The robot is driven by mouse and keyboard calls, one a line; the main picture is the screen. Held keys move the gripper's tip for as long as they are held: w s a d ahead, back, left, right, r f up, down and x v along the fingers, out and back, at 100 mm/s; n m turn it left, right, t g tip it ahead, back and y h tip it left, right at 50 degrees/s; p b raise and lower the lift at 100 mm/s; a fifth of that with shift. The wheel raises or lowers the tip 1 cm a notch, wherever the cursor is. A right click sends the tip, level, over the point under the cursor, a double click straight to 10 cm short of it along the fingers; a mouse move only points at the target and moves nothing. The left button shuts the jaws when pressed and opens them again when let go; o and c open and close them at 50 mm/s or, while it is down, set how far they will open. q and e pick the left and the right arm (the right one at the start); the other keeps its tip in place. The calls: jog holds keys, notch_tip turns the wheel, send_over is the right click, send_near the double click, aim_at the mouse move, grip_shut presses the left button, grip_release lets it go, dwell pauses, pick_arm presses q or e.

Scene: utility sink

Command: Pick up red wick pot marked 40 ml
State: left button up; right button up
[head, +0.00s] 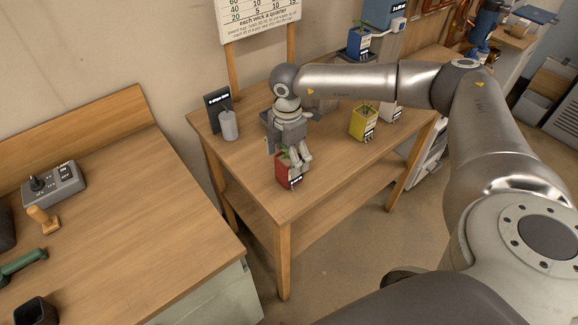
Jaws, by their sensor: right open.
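The red wick pot (286,173) with a green sprout stands near the front edge of the wooden table (258,185). A small dark label with light marks shows on its side, too small to read. My right gripper (294,160) points down at the red pot, its fingers open at the pot's top and partly covering it and the plant. I cannot tell whether the fingers touch the pot. My left gripper is not in view.
A yellow pot (362,123) stands to the right on the same table, with a pale pot (391,113) behind it. A grey bottle (229,125) and a dark sign (216,105) stand at the left. A blue pot (359,42) is at the back. The table's front right is clear.

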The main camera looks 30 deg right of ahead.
jog(key=shift+d+f+p, duration=0.15)
jog(key=shift+f+p, duration=0.2)
jog(key=shift+f, duration=0.05)
jog(key=f, duration=0.2)
jog(key=f+p, duration=0.1)
jog(key=f, duration=0.1)
jog(key=shift+w+d, duration=0.15)
jog(key=shift+d, duration=0.05)
jog(key=c, duration=1.2)
jog(key=shift+c, duration=0.2)
jog(key=shift+r, duration=0.15)
